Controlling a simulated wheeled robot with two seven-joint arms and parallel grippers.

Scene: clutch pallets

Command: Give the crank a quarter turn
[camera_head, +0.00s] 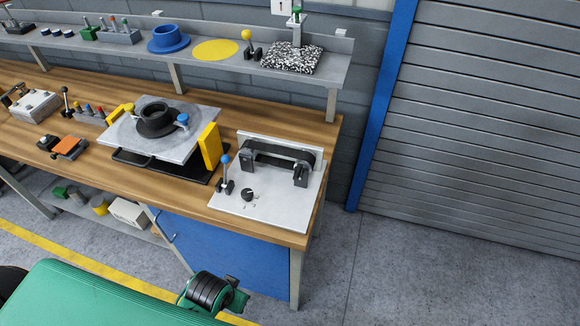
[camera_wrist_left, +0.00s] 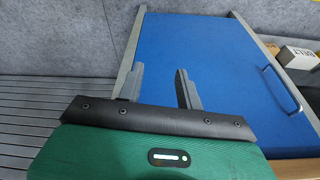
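A black round hub (camera_head: 155,118) with a blue knob (camera_head: 182,120) at its right side sits on a tilted grey plate on the workbench; it looks like the crank, but I cannot be sure. The plate (camera_head: 200,114) has yellow blocks at its edges and a black base below. A lever with a blue ball (camera_head: 226,160) stands on the panel to the right. My left gripper (camera_wrist_left: 159,69) shows in the left wrist view, its two fingers apart with nothing between them. It is down in front of the blue cabinet door (camera_wrist_left: 215,70), away from the bench top. My right gripper is out of sight.
The panel (camera_head: 275,205) carries a dial and a black-clamped bar at the bench's right end. A shelf (camera_head: 115,52) with a blue flanged part, a yellow disc and a speckled block runs behind. A small orange-topped box (camera_head: 70,146) lies left. Floor right of the bench is clear.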

